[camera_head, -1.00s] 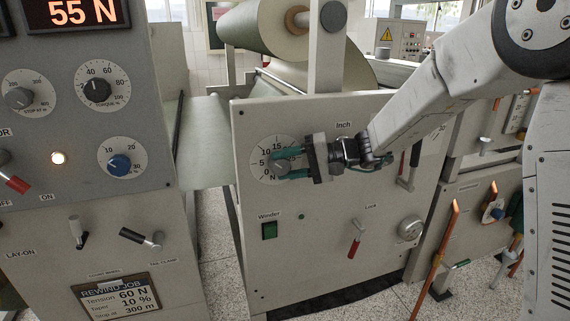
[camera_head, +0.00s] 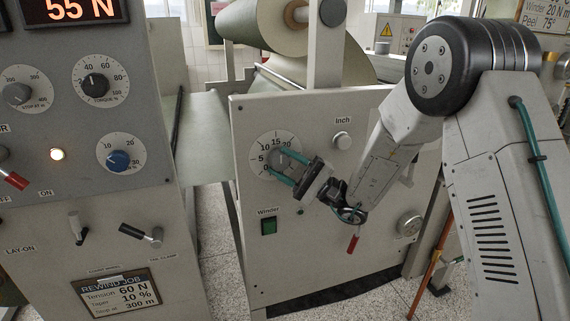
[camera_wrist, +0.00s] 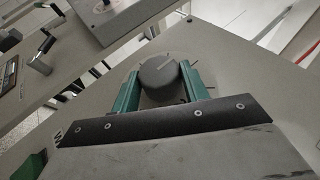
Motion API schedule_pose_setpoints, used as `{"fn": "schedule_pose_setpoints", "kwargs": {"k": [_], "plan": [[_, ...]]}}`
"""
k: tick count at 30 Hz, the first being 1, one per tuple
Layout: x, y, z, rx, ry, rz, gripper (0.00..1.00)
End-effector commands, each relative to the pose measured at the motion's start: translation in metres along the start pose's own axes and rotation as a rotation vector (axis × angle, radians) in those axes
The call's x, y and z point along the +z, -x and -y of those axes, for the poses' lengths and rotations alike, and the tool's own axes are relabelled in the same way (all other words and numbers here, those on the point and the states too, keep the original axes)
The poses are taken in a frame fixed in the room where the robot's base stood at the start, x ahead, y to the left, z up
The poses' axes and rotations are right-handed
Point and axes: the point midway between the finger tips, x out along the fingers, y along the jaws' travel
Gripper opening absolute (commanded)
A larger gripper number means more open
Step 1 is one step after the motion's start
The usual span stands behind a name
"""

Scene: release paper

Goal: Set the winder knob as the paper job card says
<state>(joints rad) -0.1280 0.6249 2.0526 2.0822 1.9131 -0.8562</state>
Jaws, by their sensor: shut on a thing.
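The dial's right part is hidden by my gripper. A job card (camera_head: 540,12) at the top right reads "Winder 20 N m" and "Peel 75°", partly cut off.
A rewind job card (camera_head: 121,293) on the left panel reads 60 N, 10 % and 300 m. A white button (camera_head: 342,140) marked Inch sits right of the dial, and a green Winder switch (camera_head: 268,227) sits below it.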

Motion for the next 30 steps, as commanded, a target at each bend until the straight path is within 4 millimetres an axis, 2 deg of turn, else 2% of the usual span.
{"fn": "schedule_pose_setpoints", "kwargs": {"k": [9, 23, 24, 26, 30], "plan": [[0.0011, -0.0005, -0.0028, -0.084, -0.039, 0.002, 0.22], [0.0014, -0.0008, -0.0027, -0.094, -0.044, 0.004, 0.22], [0.0014, -0.0008, -0.0027, -0.094, -0.044, 0.004, 0.50], [0.0013, -0.0007, -0.0026, -0.094, -0.043, 0.003, 0.66], [0.0007, -0.0002, -0.0019, -0.094, -0.042, 0.002, 0.66]]}}
